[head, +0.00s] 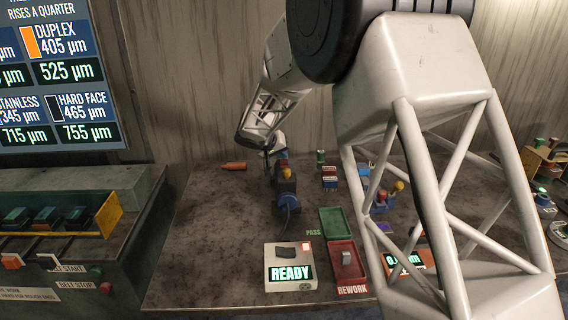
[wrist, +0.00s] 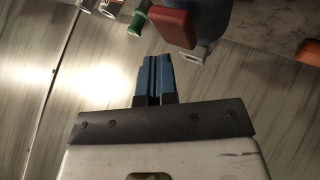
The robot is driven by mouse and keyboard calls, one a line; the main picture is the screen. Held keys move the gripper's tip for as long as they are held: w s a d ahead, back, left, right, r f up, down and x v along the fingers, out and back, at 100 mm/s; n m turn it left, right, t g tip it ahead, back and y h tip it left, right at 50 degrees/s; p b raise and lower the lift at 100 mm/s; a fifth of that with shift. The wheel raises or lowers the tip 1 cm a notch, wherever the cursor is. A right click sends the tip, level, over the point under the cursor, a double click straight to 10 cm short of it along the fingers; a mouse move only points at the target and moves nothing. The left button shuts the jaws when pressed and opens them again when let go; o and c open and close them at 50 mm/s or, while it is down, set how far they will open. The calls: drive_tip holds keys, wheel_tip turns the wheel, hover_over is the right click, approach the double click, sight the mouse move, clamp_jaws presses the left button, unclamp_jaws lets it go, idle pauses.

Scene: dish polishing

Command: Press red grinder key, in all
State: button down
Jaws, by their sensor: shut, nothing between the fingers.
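In the head view my gripper (head: 270,152) is small and partly hidden, just behind the blue machine. I cannot tell whether it touches anything.
A scale reading READY (head: 291,283) holds a dark piece. A green PASS tray (head: 337,222) and red REWORK tray (head: 342,250) lie beside it. A second blue device (head: 380,204) stands right. A control box (head: 60,240) with start and stop buttons is left.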

sight(282, 162)
drive_tip(key=shift+f, duration=0.8)
idle(1.1)
drive_tip(key=shift+r, duration=0.9)
drive_tip(key=shift+r, duration=0.1)
drive_tip(key=shift+r, duration=2.45)
